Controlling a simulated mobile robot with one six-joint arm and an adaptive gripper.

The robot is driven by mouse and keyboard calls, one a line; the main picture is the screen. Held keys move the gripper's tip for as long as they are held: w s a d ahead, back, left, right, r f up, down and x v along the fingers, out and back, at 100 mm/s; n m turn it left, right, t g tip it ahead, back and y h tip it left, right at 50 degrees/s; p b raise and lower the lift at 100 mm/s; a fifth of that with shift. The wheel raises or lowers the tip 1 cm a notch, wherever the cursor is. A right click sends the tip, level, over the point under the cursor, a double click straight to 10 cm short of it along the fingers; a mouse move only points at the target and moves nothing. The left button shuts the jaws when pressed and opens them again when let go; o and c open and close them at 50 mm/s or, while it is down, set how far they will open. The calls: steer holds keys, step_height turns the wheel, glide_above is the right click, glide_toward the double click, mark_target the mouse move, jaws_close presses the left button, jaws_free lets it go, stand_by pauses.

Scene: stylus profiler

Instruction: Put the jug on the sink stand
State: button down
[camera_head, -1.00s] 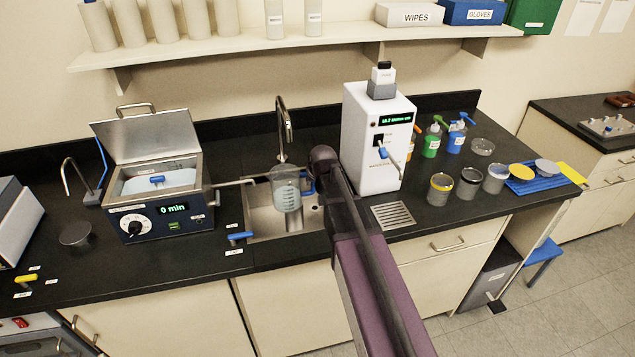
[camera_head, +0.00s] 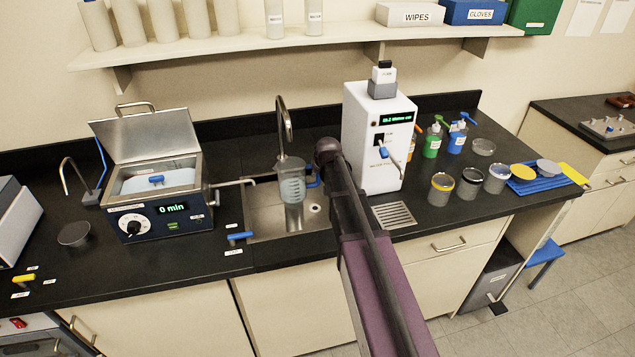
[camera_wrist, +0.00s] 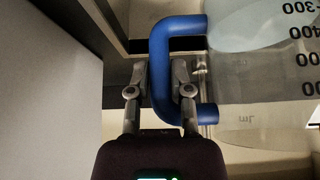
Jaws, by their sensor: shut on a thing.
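The jug (camera_head: 291,184) is a clear, graduated vessel with a blue handle, held upright above the sink basin. In the wrist view its blue handle (camera_wrist: 160,72) runs between my fingers, and its clear wall with printed marks (camera_wrist: 262,75) fills the right side. My gripper (camera_wrist: 160,85) is shut on the handle. The sink stand (camera_head: 294,217) appears as a grey metal cylinder in the basin, directly below the jug in the head view.
The sink basin (camera_head: 265,222) has a tall faucet (camera_head: 284,120) behind it. A white dispenser (camera_head: 372,145) stands close on the right, and the ultrasonic bath (camera_head: 150,190) with its lid raised is on the left. Several jars and bottles stand farther right.

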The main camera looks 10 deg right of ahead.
mark_target(319, 179)
steer(key=shift+s+f+b, duration=0.1)
steer(key=shift+f+b, duration=1.05)
steer(key=shift+f, duration=0.4)
steer(key=c, duration=0.5)
jaws_free()
steer(key=shift+c, duration=0.2)
steer(key=shift+r, duration=0.2)
steer(key=p+v, duration=1)
steer(key=v, duration=0.1)
steer(key=shift+s+r, duration=0.25)
steer(key=shift+r, duration=0.1)
steer(key=s+a+f+g, duration=0.1)
steer(key=s+a+g, duration=0.2)
steer(key=s, duration=0.8)
steer(key=s+a+f+g, duration=0.2)
steer(key=s+a+g, duration=0.1)
steer(key=s, duration=0.8)
steer(key=shift+s+g, duration=0.3)
steer(key=shift+s, duration=0.05)
